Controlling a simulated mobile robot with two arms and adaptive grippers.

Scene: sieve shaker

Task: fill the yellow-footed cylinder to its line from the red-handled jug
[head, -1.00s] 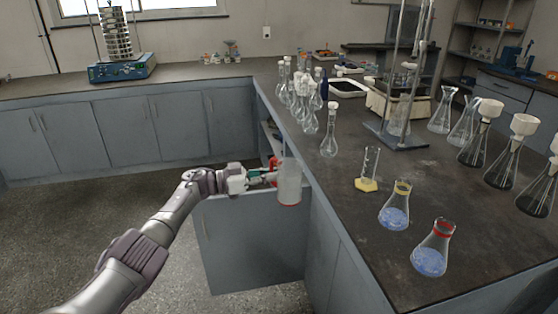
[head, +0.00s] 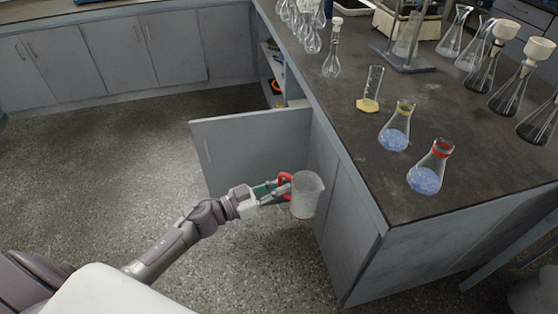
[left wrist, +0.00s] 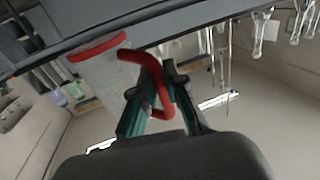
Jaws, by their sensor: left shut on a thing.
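The jug (head: 306,197) is a frosted, translucent beaker-like vessel with a red handle (head: 285,181). It hangs upright off the bench's left side, below the top's level. My left gripper (head: 277,190) is shut on the red handle; in the left wrist view the gripper (left wrist: 158,98) has its fingers on either side of the red handle (left wrist: 150,68). The jug's red base (left wrist: 97,47) shows there too. I cannot tell how much is in the jug. The yellow-footed cylinder (head: 374,82) stands upright on the bench, apart from the jug, and looks empty. My right gripper is not in view.
Two conical flasks with blue contents, one yellow-collared (head: 396,131) and one red-collared (head: 427,173), stand near the cylinder. A volumetric flask (head: 332,57) stands behind it. An open cabinet door (head: 252,155) juts out beside the jug. Bare benchtop (head: 356,146) lies left of the flasks.

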